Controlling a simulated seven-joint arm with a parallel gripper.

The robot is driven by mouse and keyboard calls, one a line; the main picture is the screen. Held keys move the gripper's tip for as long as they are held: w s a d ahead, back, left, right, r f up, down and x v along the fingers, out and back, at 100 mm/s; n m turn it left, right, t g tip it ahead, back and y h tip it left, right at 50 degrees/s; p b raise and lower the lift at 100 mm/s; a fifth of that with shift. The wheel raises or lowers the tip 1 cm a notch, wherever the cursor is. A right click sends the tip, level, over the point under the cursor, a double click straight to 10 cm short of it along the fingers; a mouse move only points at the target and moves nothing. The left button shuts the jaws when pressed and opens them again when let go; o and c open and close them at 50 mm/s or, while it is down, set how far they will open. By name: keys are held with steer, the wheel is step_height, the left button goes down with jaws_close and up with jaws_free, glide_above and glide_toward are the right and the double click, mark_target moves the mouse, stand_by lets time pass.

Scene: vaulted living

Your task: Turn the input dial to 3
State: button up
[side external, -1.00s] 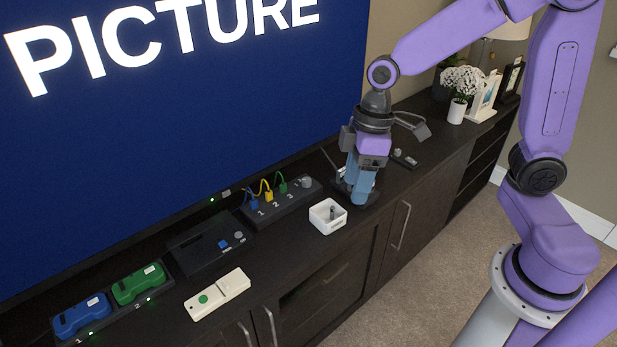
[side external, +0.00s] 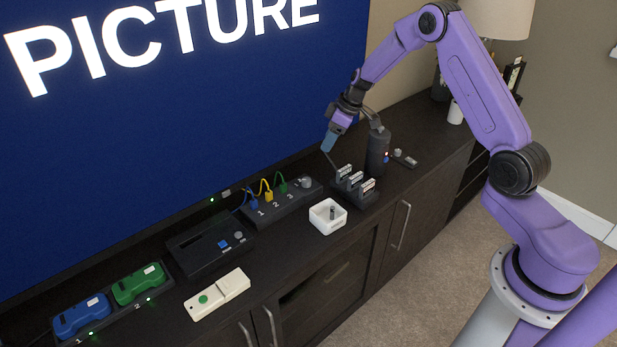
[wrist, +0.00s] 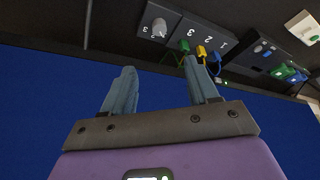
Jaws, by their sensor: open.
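The input dial is a grey knob (side external: 306,183) at the right end of a long black box (side external: 284,205). The box has blue, yellow and green plugs above the white numbers 1, 2, 3. In the wrist view the dial (wrist: 159,27) shows upside down at the top, with small marks around it; its setting is too small to read. My gripper (side external: 328,143) is in the air to the right of the dial and above it, close to the screen. Its two blue fingers (wrist: 158,75) are apart, with nothing between them. The dial lies beyond the fingertips, not touched.
A stand with upright cartridges (side external: 354,181) and a dark cylinder (side external: 377,152) stand right of the box. A white open box (side external: 328,216) sits in front. The large blue screen (side external: 190,110) rises behind. A black unit (side external: 210,246) and a white remote (side external: 217,294) lie left.

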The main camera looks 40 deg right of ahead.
mark_target(307, 180)
steer(key=x, duration=1.7)
steer(key=shift+d+f, duration=0.1)
steer(key=shift+f, duration=0.15)
steer(key=c, duration=1)
